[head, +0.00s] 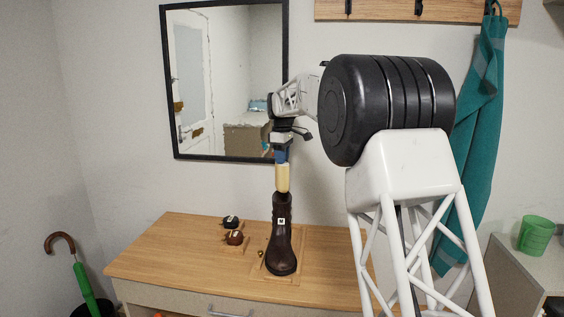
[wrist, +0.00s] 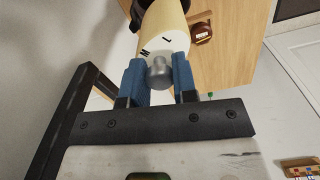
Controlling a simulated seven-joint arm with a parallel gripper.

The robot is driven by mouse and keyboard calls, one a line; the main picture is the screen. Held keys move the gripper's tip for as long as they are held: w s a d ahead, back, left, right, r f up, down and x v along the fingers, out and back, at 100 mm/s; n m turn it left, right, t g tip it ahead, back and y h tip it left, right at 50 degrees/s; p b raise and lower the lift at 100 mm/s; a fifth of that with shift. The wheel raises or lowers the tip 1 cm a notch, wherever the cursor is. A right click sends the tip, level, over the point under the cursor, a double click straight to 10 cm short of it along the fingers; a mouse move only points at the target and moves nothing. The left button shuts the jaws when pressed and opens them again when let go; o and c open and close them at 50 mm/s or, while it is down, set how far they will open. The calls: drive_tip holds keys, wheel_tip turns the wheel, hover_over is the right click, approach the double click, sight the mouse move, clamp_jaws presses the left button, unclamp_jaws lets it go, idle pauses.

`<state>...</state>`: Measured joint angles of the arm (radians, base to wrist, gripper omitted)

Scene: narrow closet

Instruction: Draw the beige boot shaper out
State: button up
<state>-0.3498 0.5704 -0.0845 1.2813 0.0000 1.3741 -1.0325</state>
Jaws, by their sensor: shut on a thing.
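The beige boot shaper (head: 283,178) stands upright at the top of a dark brown boot (head: 280,240) with a white "M" label. Its lower end meets the boot's opening; how much is inside is hidden. In the wrist view the shaper's pale end (wrist: 168,42) shows black letters and a grey metal knob (wrist: 160,72). My gripper (head: 281,153) is above the boot, its blue fingers closed on the two sides of this knob, also seen in the wrist view (wrist: 159,82). The boot stands on a thin wooden board on the dresser.
Left of the boot on the wooden dresser top (head: 180,253) are a small black item (head: 231,221) and a brown one (head: 235,238). A black-framed mirror (head: 215,70) hangs behind. A teal towel (head: 483,130) hangs right. The dresser's left side is clear.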

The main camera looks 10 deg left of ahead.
drive_tip(key=shift+r, duration=0.9)
